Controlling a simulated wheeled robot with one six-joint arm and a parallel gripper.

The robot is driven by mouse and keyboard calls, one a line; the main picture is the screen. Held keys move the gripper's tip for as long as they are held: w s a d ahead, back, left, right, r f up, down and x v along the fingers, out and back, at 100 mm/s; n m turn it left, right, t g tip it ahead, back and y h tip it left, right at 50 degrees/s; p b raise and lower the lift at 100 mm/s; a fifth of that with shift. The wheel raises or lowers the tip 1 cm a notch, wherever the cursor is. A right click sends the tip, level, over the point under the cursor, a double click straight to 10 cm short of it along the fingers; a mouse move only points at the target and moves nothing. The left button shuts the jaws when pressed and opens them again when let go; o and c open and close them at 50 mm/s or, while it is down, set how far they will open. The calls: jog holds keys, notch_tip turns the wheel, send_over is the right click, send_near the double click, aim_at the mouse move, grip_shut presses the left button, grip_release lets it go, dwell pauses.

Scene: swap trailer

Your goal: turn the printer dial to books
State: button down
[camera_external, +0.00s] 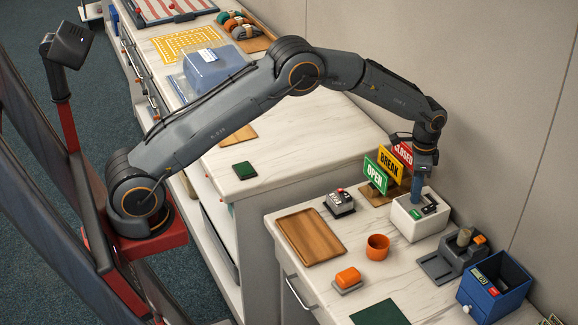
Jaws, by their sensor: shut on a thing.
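A small white box-shaped device (407,222) with a dark top panel and a green label on its front stands near the back of the lower counter; it looks like the printer. My gripper (415,200) points straight down onto the left part of its top. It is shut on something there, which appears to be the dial. The dial itself is hidden by the fingers, and its setting and any books mark are too small to read.
OPEN, BREAK (391,165) and CLOSED signs stand close behind and left of my gripper. A grey device (455,256) and a blue box (495,285) stand to the right. An orange cup (377,247), a small dark device (339,203) and a wooden tray (310,236) are in front and left.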

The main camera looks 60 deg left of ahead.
jog(key=n+b, duration=0.2)
jog(key=n, duration=0.2)
jog(key=shift+n+b, duration=0.6)
jog(key=shift+n, duration=1.2)
jog(key=c, duration=1.6)
grip_release()
jog(key=shift+r+b, duration=0.95)
jog(key=shift+r, duration=3)
